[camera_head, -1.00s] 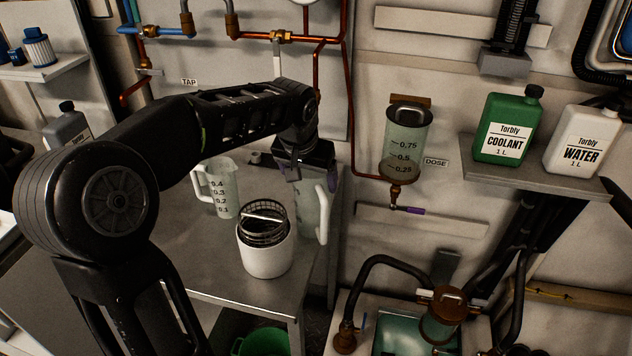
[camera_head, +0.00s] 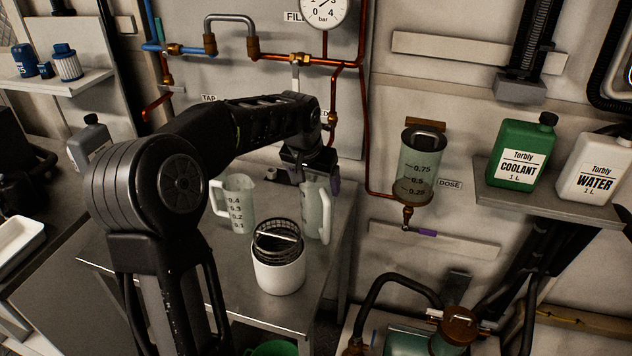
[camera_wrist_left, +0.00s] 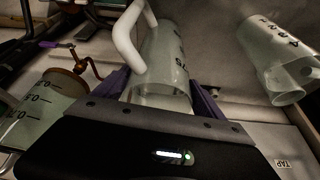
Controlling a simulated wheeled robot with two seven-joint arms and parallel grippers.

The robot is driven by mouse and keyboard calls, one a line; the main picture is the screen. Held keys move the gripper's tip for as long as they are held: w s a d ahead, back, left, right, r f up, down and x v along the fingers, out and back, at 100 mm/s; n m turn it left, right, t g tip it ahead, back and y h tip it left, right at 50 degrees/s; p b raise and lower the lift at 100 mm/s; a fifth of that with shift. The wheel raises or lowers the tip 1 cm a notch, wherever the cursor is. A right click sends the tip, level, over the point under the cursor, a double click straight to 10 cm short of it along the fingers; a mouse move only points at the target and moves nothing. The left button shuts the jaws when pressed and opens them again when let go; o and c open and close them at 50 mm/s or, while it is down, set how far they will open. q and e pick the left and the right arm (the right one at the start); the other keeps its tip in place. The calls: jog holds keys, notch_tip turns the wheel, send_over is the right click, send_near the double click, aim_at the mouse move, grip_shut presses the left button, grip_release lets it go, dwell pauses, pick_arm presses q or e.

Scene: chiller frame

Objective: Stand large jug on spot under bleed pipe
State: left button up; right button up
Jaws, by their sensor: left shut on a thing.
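The large jug (camera_head: 312,207) is translucent with a white handle on its right side. It is behind and to the right of the white pot in the head view, and upright. My left gripper (camera_head: 308,172) is shut on it from above and behind. In the left wrist view the jug (camera_wrist_left: 165,75) sits between the purple fingers. I cannot tell whether its base touches the bench. A copper pipe end (camera_head: 332,128) on the wall is just above and right of my gripper; a label beside it is mostly hidden. My right gripper is out of view.
A smaller graduated jug (camera_head: 238,208) stands left on the metal bench (camera_head: 200,275). A white pot (camera_head: 279,274) with a wire basket stands near the front edge. A dosing cylinder (camera_head: 416,165) hangs on the wall; coolant (camera_head: 521,152) and water (camera_head: 592,168) bottles stand on a shelf.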

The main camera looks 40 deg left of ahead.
pick_arm(q)
jog(key=shift+f+b, duration=0.35)
jog(key=shift+f, duration=0.05)
jog(key=o, duration=1.9)
jog(key=shift+r, duration=0.1)
jog(key=v, duration=0.7)
jog(key=shift+s+d+r+b, duration=0.1)
jog(key=shift+s+r+b, duration=0.05)
jog(key=shift+r+b, duration=0.2)
jog(key=shift+f, duration=0.1)
